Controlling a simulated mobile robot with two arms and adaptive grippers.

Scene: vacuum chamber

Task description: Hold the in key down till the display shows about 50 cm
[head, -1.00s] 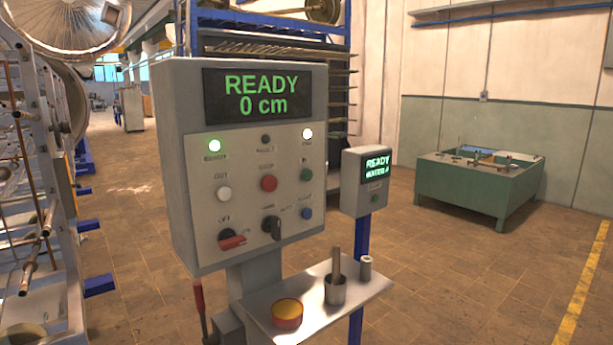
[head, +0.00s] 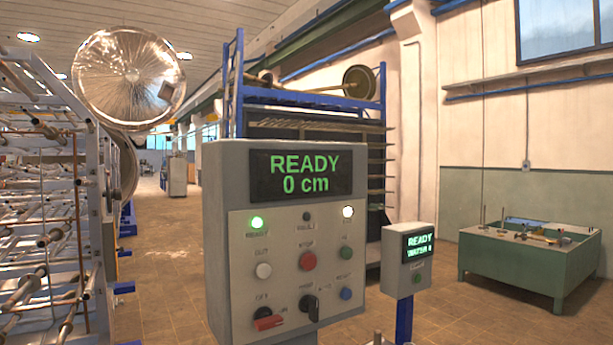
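The grey control box (head: 220,240) stands in the middle of the head view. Its display (head: 300,175) reads "READY 0 cm" in green. On the panel, a white key (head: 263,270) labelled OUT is at the left, a red stop key (head: 307,260) in the middle and a green key (head: 346,253) at the right. The green key's label is too small to read surely; it sits opposite OUT. A blue key (head: 346,293) is below it. A green lamp (head: 257,223) and a white lamp (head: 348,212) are lit; the lamp between is dark. Neither gripper is in view.
A red-handled switch (head: 268,322) and a black selector (head: 311,308) sit low on the panel. A smaller box (head: 408,262) reading "READY" stands right of it. A metal rack (head: 45,220) is at left, a green bench (head: 530,262) at right. Floor between is open.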

